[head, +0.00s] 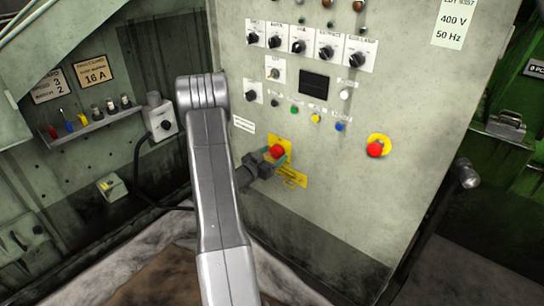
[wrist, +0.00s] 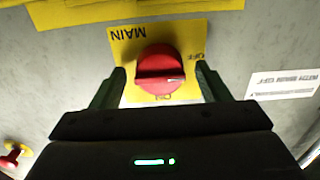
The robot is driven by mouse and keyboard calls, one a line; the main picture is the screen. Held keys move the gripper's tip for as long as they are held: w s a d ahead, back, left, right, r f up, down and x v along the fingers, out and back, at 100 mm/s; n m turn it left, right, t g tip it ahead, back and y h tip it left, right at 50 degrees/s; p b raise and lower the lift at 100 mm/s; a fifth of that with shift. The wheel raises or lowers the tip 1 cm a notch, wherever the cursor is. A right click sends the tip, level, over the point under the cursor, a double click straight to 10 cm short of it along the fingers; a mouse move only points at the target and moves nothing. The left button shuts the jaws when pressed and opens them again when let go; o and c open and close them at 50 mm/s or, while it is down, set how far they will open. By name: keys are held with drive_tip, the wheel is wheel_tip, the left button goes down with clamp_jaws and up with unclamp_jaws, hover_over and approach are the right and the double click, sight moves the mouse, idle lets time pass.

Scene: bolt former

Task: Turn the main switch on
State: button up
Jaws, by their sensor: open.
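The main switch is a red rotary knob (wrist: 158,68) on a yellow plate (wrist: 121,52), seen in the wrist view with the lettering upside down. MAIN, OFF and a partly hidden ON mark show. The knob's grip bar lies roughly level in that view, with a white mark at its right end. My gripper (wrist: 161,72) is open, with one finger on each side of the knob and gaps visible. In the head view, the red knob (head: 277,152) shows at my gripper (head: 271,158), which partly covers the yellow plate.
A red emergency button (head: 375,149) on a yellow disc sits to the right on the cabinet (head: 400,100). Black selector knobs (head: 298,46) and coloured buttons (head: 316,118) are above. A grey box (head: 161,118) with a cable hangs on the left wall.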

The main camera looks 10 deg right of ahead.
drive_tip(key=c, duration=1)
drive_tip(key=shift+o, duration=0.2)
drive_tip(key=shift+f+m+b, duration=0.1)
drive_tip(key=shift+m+b, duration=0.2)
drive_tip(key=shift+b, duration=0.2)
drive_tip(key=m+b, duration=0.1)
drive_tip(key=b, duration=0.1)
drive_tip(key=m+b, duration=0.1)
drive_tip(key=b, duration=0.1)
drive_tip(key=shift+f+m, duration=0.2)
drive_tip(key=shift+m, duration=0.1)
drive_tip(key=m+b, duration=0.6)
drive_tip(key=b, duration=0.1)
drive_tip(key=shift+b, duration=0.4)
drive_tip(key=m+b, duration=0.5)
drive_tip(key=shift+m+b, duration=0.3)
drive_tip(key=shift+b, duration=0.1)
drive_tip(key=shift+r+m+b, duration=0.2)
drive_tip(key=shift+m+b, duration=1.2)
drive_tip(key=shift+m, duration=0.1)
